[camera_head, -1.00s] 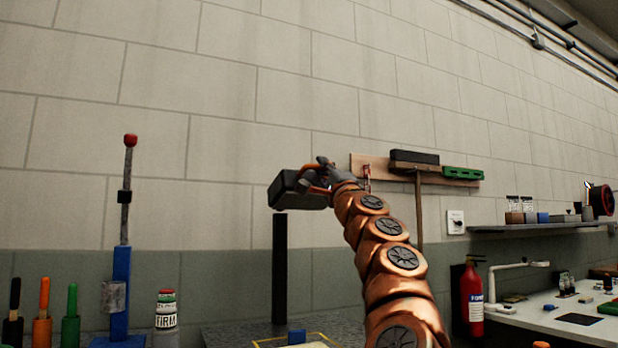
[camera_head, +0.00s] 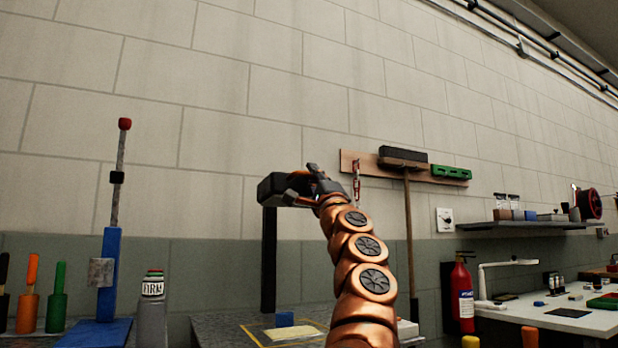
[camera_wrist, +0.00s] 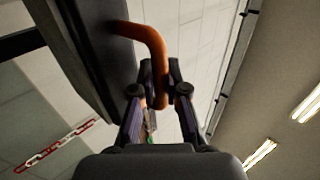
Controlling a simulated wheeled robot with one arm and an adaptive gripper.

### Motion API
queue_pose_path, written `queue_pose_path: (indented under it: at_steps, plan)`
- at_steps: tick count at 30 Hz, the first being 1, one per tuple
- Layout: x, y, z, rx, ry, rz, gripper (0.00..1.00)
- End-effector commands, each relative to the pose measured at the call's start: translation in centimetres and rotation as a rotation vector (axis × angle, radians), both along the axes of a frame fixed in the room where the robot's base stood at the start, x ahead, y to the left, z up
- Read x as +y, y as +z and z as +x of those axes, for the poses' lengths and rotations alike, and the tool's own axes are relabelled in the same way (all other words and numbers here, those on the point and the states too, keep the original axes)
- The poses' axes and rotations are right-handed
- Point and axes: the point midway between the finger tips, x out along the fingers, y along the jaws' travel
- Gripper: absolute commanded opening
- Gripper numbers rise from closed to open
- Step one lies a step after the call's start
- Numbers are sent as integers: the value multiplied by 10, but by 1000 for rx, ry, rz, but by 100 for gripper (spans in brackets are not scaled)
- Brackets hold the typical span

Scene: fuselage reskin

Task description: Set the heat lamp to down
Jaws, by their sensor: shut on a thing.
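The heat lamp has a dark box-shaped head (camera_head: 283,190) on top of a black upright post (camera_head: 269,260). The head sits at the top of the post and looks roughly level. In the wrist view the head's dark side (camera_wrist: 92,50) fills the upper left, and a bent orange handle (camera_wrist: 155,50) comes out of it. My gripper (camera_head: 313,186) is at the right side of the head. In the wrist view my gripper (camera_wrist: 160,90) is shut on the orange handle, with a finger on each side of it.
A blue lever stand (camera_head: 108,270) and a bottle (camera_head: 151,305) stand at left. A fire extinguisher (camera_head: 462,295) and a white worktop (camera_head: 535,312) are at right.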

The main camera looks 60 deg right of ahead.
Motion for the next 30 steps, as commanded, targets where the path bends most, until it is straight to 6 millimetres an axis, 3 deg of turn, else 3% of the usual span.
queue_pose_path:
  at_steps: [5, 21, 22, 30]
  plan:
    - [-2, -8, -2, 0, -5, -1, 0]
    - [-2, -9, -3, 0, -5, 1, 0]
    - [-2, -9, -3, 0, -5, 1, 15]
    - [-2, -9, -3, 0, -5, 1, 39]
